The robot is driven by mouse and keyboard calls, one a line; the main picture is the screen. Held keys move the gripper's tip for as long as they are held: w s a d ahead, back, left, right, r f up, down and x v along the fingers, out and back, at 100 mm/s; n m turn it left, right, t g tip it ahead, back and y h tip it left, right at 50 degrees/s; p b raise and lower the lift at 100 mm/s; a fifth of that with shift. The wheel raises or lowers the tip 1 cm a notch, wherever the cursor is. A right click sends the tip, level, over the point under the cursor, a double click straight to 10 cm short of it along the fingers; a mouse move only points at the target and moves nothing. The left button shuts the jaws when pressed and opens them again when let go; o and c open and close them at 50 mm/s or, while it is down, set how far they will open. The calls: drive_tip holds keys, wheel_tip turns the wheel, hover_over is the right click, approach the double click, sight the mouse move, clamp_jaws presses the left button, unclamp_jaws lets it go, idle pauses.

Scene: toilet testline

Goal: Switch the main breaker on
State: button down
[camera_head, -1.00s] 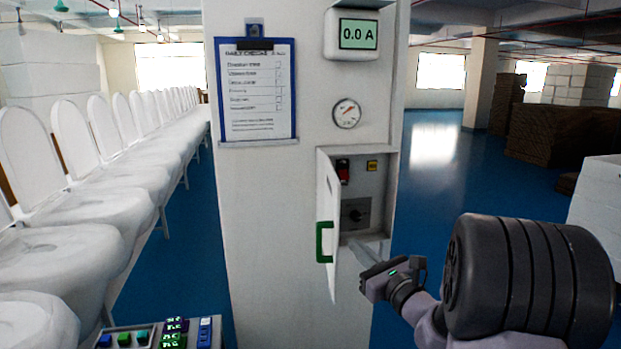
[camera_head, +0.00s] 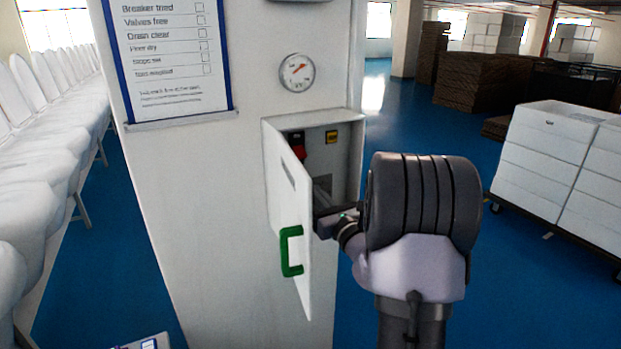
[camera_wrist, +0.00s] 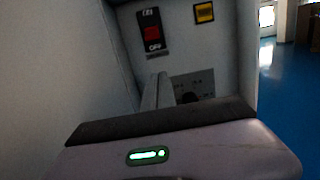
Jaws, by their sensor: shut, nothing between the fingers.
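The cabinet (camera_head: 353,150) on the white column stands open. Its door (camera_head: 285,220) is swung out to the left and has a green handle (camera_head: 291,250). Inside, at upper left, is a red switch (camera_head: 298,150) on a dark plate. In the wrist view the red switch (camera_wrist: 152,33) has "OFF" printed below it and a label above that I cannot read clearly. My gripper (camera_head: 322,188) reaches into the cabinet, below the switch and apart from it. In the wrist view my gripper (camera_wrist: 155,90) is shut and empty. A dark knob (camera_wrist: 188,98) on a grey plate is partly hidden behind it.
A yellow label (camera_head: 331,137) is right of the switch. A round gauge (camera_head: 297,73) and a clipboard (camera_head: 172,60) are on the column above. White boxes (camera_head: 550,150) stand at right.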

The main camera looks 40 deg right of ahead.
sight(300, 154)
drive_tip(key=x, duration=0.9)
drive_tip(key=r, duration=0.1)
drive_tip(key=s+r, duration=0.1)
drive_tip(key=r, duration=0.1)
drive_tip(key=shift+s+a+r, duration=0.2)
drive_tip(key=shift+s+a, duration=0.1)
drive_tip(key=shift+s, duration=0.1)
drive_tip(key=shift+r+p, duration=0.15)
drive_tip(key=shift+p, duration=0.2)
